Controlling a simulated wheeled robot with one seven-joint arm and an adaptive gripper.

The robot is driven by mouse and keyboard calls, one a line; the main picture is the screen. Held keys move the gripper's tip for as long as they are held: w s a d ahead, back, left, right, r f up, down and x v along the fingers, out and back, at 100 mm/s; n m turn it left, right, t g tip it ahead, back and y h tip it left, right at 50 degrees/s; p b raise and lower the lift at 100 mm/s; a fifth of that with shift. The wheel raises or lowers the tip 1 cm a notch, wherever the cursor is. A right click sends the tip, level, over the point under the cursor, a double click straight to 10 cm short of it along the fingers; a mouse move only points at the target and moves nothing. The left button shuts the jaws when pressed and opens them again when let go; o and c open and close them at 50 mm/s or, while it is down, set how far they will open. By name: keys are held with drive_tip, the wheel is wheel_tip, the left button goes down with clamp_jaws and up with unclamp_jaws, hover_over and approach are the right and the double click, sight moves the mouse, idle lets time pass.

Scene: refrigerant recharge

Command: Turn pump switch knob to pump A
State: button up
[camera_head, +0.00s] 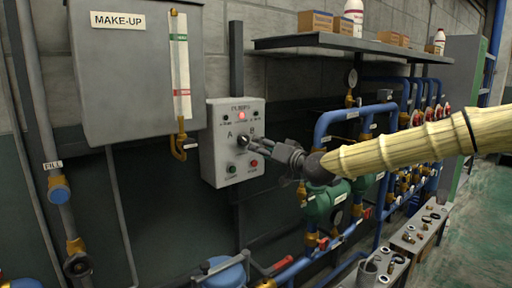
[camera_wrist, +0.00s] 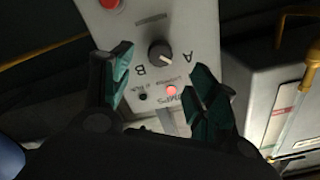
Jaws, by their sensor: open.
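The pump switch knob (camera_head: 243,141) is a small dark round knob on the grey pump control box (camera_head: 219,169), between the letters A and B. In the wrist view the black knob (camera_wrist: 160,53) shows upside down, with A to its right and B to its left. A pale mark shows on its lower edge, but I cannot tell which letter it points to. My gripper (camera_head: 256,147) is in front of the box, close to the knob. In the wrist view its two green-padded fingers (camera_wrist: 162,62) are open on either side of the knob, with nothing held; contact is not clear.
A red lamp (camera_head: 242,116) is lit above the knob; green and red buttons (camera_head: 232,169) sit below it. The grey MAKE-UP tank (camera_head: 135,75) with its sight tube (camera_head: 181,65) stands left. A shelf (camera_head: 345,43) is above right. Blue pipes and green pumps (camera_head: 318,207) lie below my arm.

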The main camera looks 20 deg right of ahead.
drive_tip(key=shift+v, duration=1.6)
